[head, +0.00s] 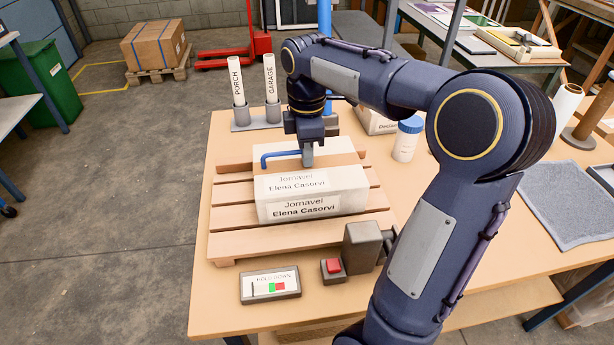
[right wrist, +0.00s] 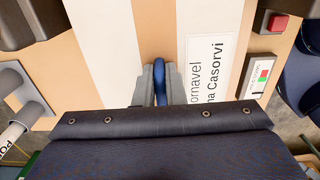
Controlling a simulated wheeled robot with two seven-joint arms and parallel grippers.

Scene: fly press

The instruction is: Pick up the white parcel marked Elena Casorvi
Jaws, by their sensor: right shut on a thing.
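The white parcel (head: 340,200) marked "Jornavel Elena Casorvi" sits on a slatted wooden rack (head: 227,240) on the table. Its label shows on the top and front faces. A tan band crosses its top, and a blue bar handle (head: 280,153) stands over that band. My right gripper (head: 307,158) points down over the parcel, shut on the blue handle. In the right wrist view the grey fingers (right wrist: 153,88) close around the blue handle (right wrist: 160,82), beside the label (right wrist: 209,75). My left gripper is not in view.
A Hold Down panel (head: 270,285) and a red button (head: 333,266) on a grey block are in front of the rack. PORCH (head: 236,80) and GARAGE (head: 270,77) tubes stand behind it. A blue-capped bottle (head: 406,140) and another marked box (head: 375,121) are behind right; a grey mat (head: 575,205) lies right.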

